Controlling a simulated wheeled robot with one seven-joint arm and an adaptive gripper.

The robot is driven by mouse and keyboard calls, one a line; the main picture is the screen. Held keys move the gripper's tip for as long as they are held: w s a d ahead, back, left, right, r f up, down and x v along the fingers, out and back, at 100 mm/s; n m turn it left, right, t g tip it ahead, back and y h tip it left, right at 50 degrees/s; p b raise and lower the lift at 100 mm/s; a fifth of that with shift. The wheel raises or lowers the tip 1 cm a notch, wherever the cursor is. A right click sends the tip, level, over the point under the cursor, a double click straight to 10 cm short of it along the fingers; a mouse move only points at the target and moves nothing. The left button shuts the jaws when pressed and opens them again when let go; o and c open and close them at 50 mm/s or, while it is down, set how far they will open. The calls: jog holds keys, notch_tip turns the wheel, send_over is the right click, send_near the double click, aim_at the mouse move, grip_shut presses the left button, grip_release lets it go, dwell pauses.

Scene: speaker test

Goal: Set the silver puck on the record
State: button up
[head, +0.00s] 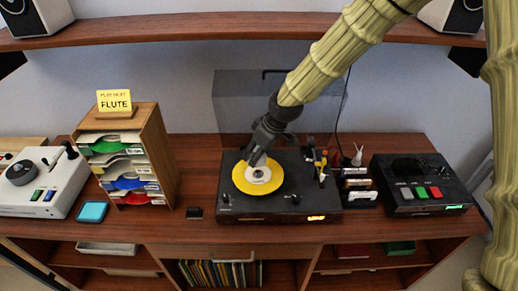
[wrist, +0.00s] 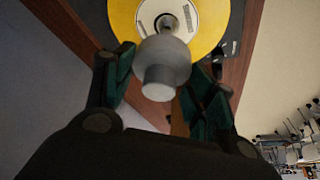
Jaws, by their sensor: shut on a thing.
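The silver puck (wrist: 163,62), a round grey piece with a narrower stub, is between my fingers in the wrist view. My gripper (head: 257,161) is shut on it, over the middle of the record; it also shows in the wrist view (wrist: 160,75). The yellow record (head: 247,186) with a white label lies on the black turntable (head: 290,206). In the wrist view the record (wrist: 125,20) is beyond the puck, and its label centre shows above the puck. I cannot tell whether the puck touches the record.
A wooden sorter (head: 165,150) with coloured sleeves and a yellow FLUTE card (head: 114,101) stands left of the turntable. A black box with buttons (head: 420,184) stands to the right. A white device (head: 38,180) is at far left. A shelf (head: 200,28) runs above.

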aim_at(258, 172)
jog(key=shift+w+f+b, duration=0.15)
jog(key=shift+f+b, duration=0.2)
jog(key=shift+f, duration=0.35)
jog(key=shift+s+f+b, duration=0.2)
jog(key=shift+f+b, duration=0.25)
jog(key=shift+f, duration=0.15)
jog(key=shift+w+f, duration=0.15)
jog(key=shift+f, duration=0.4)
jog(key=shift+d+f, duration=0.1)
jog(key=shift+d, duration=0.05)
jog(key=shift+f+b, duration=0.5)
jog(key=shift+f, duration=0.85)
dwell(0.9)
dwell(0.3)
jog(key=o, duration=1.2)
jog(key=shift+o, duration=0.2)
